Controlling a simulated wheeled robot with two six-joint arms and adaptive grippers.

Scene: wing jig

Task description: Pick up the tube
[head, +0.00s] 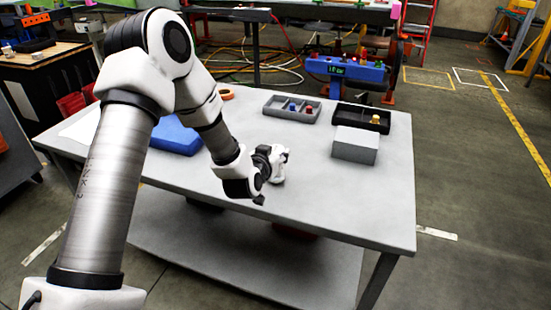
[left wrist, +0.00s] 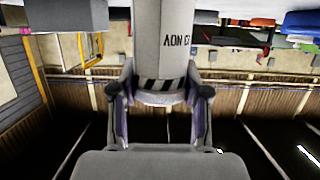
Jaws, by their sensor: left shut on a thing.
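The tube (left wrist: 174,38) is pale grey with dark lettering and a black and white striped band at its near end. It fills the middle of the left wrist view. My left gripper (left wrist: 160,98) has a finger on each side of the striped end and is shut on it. In the head view my left gripper (head: 272,163) shows over the middle of the grey table (head: 335,215). It largely hides the tube there, and I cannot tell the tube's whitish surface from the gripper parts. My right gripper is not in view.
A grey compartment tray (head: 276,112) with small coloured pieces, a black tray (head: 378,127) and a light grey box (head: 355,146) stand at the table's back right. The table's front right is clear.

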